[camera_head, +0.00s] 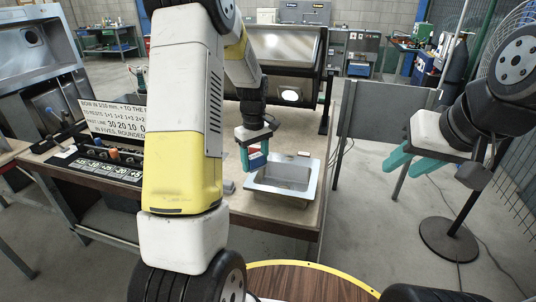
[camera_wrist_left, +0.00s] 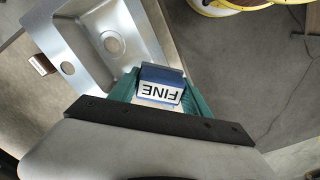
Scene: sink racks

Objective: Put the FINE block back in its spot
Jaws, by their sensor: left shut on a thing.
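My left gripper (camera_head: 256,158) is shut on the FINE block and holds it above the table, at the left side of the metal sink (camera_head: 310,183). In the left wrist view the FINE block (camera_wrist_left: 161,85) is blue with a white label, between the teal fingers (camera_wrist_left: 160,92). In the head view the held block (camera_head: 257,160) shows red and blue, partly hidden by the fingers. My right gripper (camera_head: 412,160) is open and empty, off the table to the right. I cannot tell which place is the FINE block's spot.
The sink also shows in the left wrist view (camera_wrist_left: 88,30). A small brown block (camera_wrist_left: 42,64) lies beside it. A rack with a numbered strip (camera_head: 100,172) and a text sign (camera_head: 115,117) stand on the left of the table. My left arm hides the table's middle.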

